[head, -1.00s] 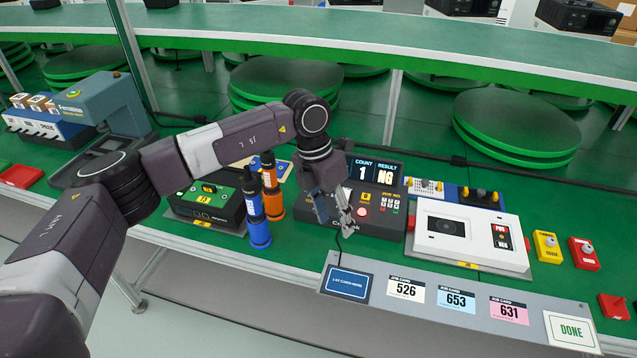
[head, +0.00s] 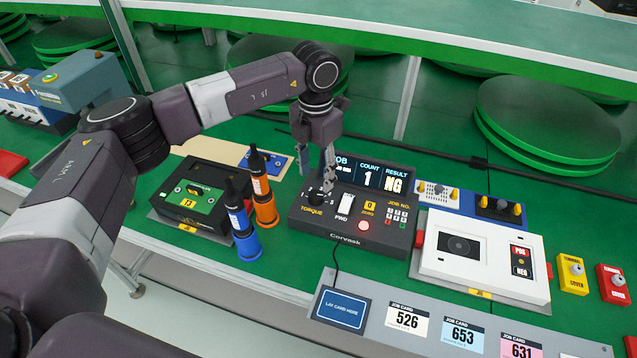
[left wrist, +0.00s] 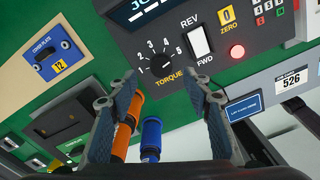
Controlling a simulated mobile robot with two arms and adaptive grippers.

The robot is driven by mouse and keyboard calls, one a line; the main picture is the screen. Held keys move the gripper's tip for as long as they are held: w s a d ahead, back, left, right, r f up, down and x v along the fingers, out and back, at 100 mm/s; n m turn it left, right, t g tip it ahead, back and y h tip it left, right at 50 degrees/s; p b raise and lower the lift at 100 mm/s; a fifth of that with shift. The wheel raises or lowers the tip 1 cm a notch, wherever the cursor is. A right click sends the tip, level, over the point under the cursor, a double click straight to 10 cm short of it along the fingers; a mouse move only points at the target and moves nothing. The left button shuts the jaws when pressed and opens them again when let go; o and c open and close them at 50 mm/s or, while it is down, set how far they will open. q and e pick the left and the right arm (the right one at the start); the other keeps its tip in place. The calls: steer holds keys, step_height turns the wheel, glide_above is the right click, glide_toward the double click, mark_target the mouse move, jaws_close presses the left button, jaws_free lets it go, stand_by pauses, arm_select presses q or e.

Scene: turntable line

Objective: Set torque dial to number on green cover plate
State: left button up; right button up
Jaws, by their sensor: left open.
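The black torque dial (head: 320,198) sits at the left of the dark Convask controller (head: 350,232). The green cover plate (head: 196,194) lies on a black unit, with a yellow label that seems to read 13. My right gripper is out of view.
A blue screwdriver (head: 243,222) and an orange one (head: 263,195) stand upright left of the controller. A blue cover plate (left wrist: 56,54) labelled 12 lies behind. A white tester (head: 480,250) stands right. Job cards (head: 407,320) lie on the front strip.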

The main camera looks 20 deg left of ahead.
mark_target(316, 194)
arm_select(q)
step_height(316, 194, down, 6)
steer(key=shift+s+r+p, duration=0.1)
steer(key=shift+p, duration=0.35)
steer(key=shift+s, duration=0.1)
steer(key=shift+c, duration=0.4)
steer(key=c, duration=1.1)
